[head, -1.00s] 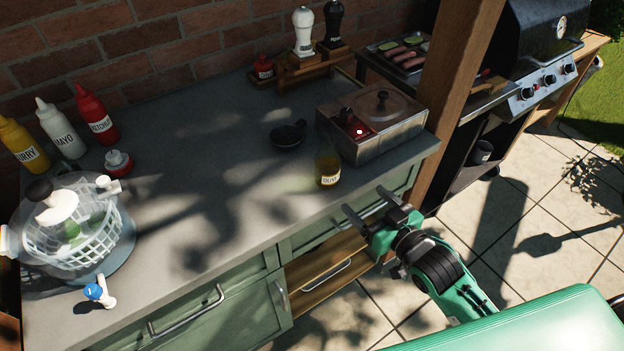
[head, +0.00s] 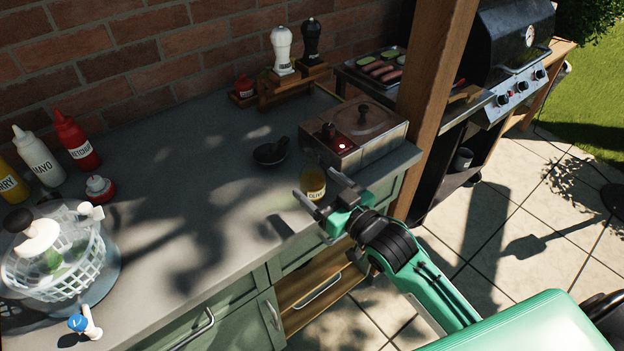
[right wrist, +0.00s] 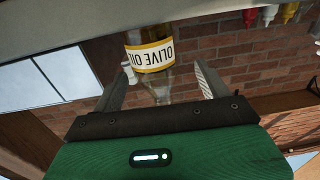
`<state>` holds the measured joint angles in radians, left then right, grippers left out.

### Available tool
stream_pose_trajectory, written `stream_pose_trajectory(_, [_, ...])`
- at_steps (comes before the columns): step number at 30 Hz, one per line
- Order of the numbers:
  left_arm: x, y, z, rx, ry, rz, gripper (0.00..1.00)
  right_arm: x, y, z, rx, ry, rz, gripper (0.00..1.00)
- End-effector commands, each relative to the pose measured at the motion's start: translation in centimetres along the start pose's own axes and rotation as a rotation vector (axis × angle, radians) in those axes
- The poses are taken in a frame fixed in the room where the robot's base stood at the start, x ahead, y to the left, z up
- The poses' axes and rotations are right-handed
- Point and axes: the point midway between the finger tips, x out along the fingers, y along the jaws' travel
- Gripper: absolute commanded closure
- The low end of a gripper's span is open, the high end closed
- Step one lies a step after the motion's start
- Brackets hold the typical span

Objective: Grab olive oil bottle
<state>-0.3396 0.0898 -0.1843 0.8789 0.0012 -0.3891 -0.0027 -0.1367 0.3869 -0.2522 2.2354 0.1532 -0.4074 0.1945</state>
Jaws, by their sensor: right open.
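The olive oil bottle (head: 312,183), with a yellow-edged label, stands on the grey counter in front of the metal box. In the right wrist view the bottle (right wrist: 150,57) appears upside down, with its neck between the two fingers. My right gripper (head: 316,186) is open at the counter's front edge, its fingertips reaching to either side of the bottle. In the right wrist view the gripper's fingers (right wrist: 160,78) stand apart, with gaps between them and the bottle neck. I cannot tell whether either finger touches it. My left gripper is not in view.
A steel box (head: 355,140) with a lid stands right behind the bottle. A small dark pan (head: 270,153) lies to its left. A wooden post (head: 436,95) rises at the right. Sauce bottles and a salad spinner (head: 55,255) stand at the left; the middle counter (head: 185,190) is clear.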

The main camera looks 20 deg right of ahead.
Motion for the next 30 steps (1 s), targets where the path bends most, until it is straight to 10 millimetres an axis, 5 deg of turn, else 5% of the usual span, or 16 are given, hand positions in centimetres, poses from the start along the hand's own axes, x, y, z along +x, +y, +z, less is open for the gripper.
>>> stream_pose_trajectory(13, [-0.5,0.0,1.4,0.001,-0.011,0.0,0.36,4.8,0.5,0.3,-0.001,0.001,-0.001,0.23])
stream_pose_trajectory(23, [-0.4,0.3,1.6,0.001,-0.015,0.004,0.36,5.3,0.5,0.5,-0.001,0.0,-0.001,0.23])
stream_pose_trajectory(30, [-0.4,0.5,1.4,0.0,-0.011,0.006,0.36,5.3,0.5,0.5,-0.001,0.0,-0.001,0.7])
